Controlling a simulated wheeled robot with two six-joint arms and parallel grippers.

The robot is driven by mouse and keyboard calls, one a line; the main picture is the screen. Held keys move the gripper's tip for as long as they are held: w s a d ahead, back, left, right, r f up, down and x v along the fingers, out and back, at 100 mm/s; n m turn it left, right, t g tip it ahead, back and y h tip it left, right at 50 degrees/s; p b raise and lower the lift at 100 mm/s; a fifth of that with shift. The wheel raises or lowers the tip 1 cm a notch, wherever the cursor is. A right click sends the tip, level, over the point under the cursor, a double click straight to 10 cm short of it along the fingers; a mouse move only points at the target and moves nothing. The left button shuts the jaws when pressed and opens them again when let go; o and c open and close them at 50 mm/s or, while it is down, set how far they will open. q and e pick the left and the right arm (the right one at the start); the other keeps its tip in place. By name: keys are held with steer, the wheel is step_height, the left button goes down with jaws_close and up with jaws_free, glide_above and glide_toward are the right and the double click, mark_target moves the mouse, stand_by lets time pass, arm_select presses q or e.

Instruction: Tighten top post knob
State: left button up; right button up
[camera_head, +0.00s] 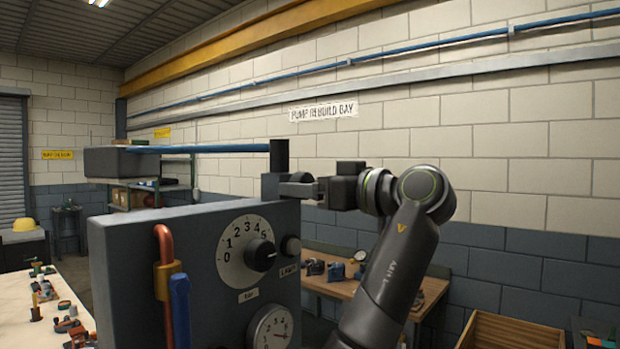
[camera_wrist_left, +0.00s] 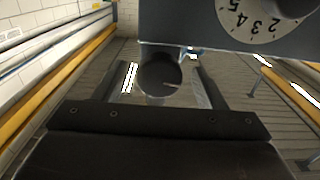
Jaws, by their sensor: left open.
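The grey casing (camera_head: 190,255) stands upright in the head view, with a numbered dial (camera_head: 245,252) on its front. A dark post (camera_head: 271,186) stands at its top right edge. In the wrist view a round dark knob (camera_wrist_left: 159,74) with a pale line on its face sits beside the casing (camera_wrist_left: 200,30). My left gripper (camera_head: 297,188) is open at the post, coming from the right in the head view. In the wrist view its fingers lie on either side of the knob, with gaps visible. My right gripper is not in view.
An orange-red pipe (camera_head: 164,245) and a blue handle (camera_head: 180,305) are on the casing's front. A wooden bench (camera_head: 345,288) with parts stands behind.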

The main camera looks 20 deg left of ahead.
arm_select(q)
steer(key=shift+c, duration=0.4)
steer(key=shift+a, duration=0.1)
steer(key=c, duration=0.9)
steer(key=shift+m, duration=0.3)
steer(key=shift+s+r+m+b, duration=0.1)
steer(key=shift+m+b, duration=1.65)
steer(key=shift+m, duration=2.1)
steer(key=shift+r+m+b, duration=0.1)
steer(key=shift+m+b, duration=1.65)
steer(key=shift+m, duration=2.1)
